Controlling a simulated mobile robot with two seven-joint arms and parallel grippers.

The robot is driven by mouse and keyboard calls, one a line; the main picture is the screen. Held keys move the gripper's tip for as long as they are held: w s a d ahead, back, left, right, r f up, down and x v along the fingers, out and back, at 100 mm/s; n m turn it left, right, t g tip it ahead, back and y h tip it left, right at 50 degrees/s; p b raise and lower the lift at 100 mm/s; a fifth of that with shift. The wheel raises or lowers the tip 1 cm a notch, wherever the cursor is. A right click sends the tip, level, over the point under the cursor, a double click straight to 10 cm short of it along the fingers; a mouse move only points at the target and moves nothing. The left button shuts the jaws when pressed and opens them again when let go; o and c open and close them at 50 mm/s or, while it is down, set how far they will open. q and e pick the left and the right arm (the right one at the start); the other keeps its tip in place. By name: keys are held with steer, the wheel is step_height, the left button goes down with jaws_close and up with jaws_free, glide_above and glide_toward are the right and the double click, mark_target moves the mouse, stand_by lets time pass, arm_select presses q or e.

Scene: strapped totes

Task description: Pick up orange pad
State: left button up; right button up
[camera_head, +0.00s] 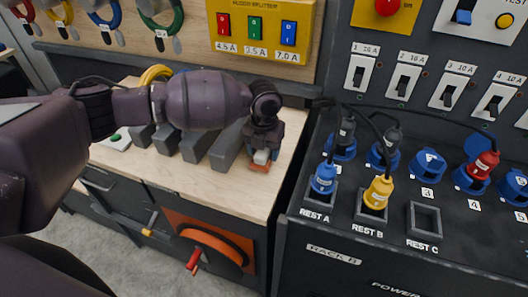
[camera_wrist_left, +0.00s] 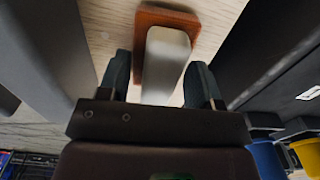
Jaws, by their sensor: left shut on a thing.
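The orange pad (camera_head: 259,168) is at the right part of the wooden bench top, with a pale block-like grip on top of it. It also shows in the left wrist view (camera_wrist_left: 152,17), with the pale grip (camera_wrist_left: 165,62) standing up from it between the fingers. My left gripper (camera_head: 263,154) points down over the pad and is shut on its pale grip. I cannot tell whether the pad touches the bench. The gripper hides part of the pad. My right gripper is not in view.
Several grey blocks (camera_head: 228,146) stand in a row left of the gripper. The dark rack panel (camera_head: 330,222) with blue and yellow plugs and cables is close on the right. A switch wall rises behind. The front right of the bench (camera_head: 232,193) is bare.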

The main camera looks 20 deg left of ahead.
arm_select(q)
step_height(320, 180, up, 20)
steer(key=p, duration=0.1)
steer(key=shift+f, duration=0.25)
